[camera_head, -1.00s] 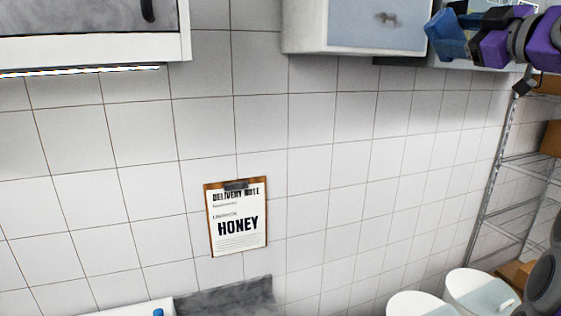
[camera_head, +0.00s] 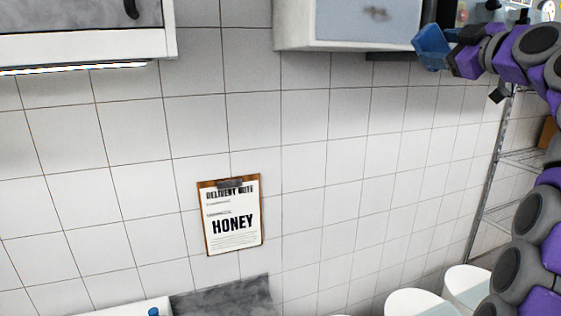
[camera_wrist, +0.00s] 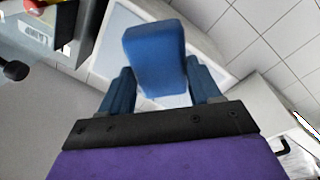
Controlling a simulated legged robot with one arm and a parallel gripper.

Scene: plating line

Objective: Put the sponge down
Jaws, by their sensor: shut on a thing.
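The blue sponge (camera_wrist: 155,58) is a rounded block held between the two blue fingers of my gripper (camera_wrist: 163,88) in the wrist view. My gripper is shut on it, and the fingers cover its sides. In the head view my gripper (camera_head: 447,50) is at the upper right, raised in front of the tiled wall near the wall cabinets. The blue there is the sponge or the fingers; I cannot tell them apart.
A wall cabinet (camera_head: 340,25) hangs beside my gripper, another (camera_head: 80,35) at upper left. A clipboard (camera_head: 232,215) reading HONEY hangs on the wall. White bins (camera_head: 415,303) stand low right near a wire rack (camera_head: 487,190). A dark grey surface (camera_head: 225,298) lies at the bottom.

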